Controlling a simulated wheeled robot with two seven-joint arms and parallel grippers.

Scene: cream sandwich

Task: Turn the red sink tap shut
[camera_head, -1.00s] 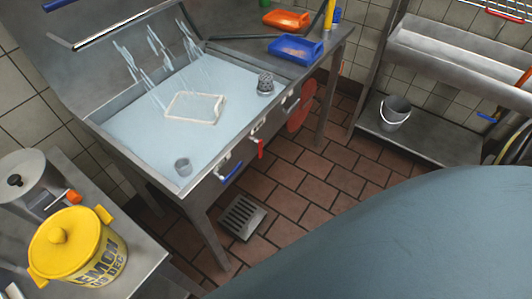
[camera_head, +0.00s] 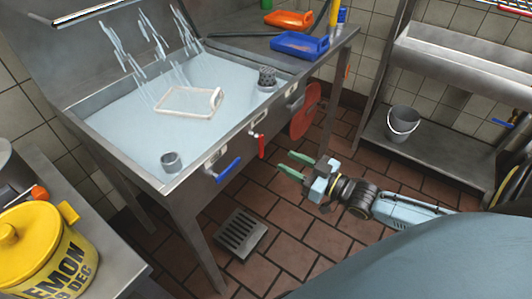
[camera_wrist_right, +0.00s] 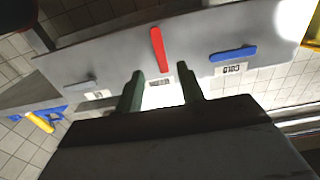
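The red sink tap (camera_head: 261,146) is a lever on the front panel of the steel sink (camera_head: 182,189), pointing down in the head view. It also shows in the right wrist view (camera_wrist_right: 158,50), ahead of the fingers. My right gripper (camera_head: 293,166) has green fingers, set apart and empty, a short way right of and below the red lever. The fingers also show in the right wrist view (camera_wrist_right: 159,88), with the red lever between their lines and not touched. My left gripper is not in view.
A blue lever (camera_head: 227,170) sits left of the red one, and a grey lever (camera_wrist_right: 84,82) on the other side. A red disc (camera_head: 305,112) hangs by the sink's right end. A floor drain (camera_head: 240,235) and a yellow pot (camera_head: 30,240) are nearby.

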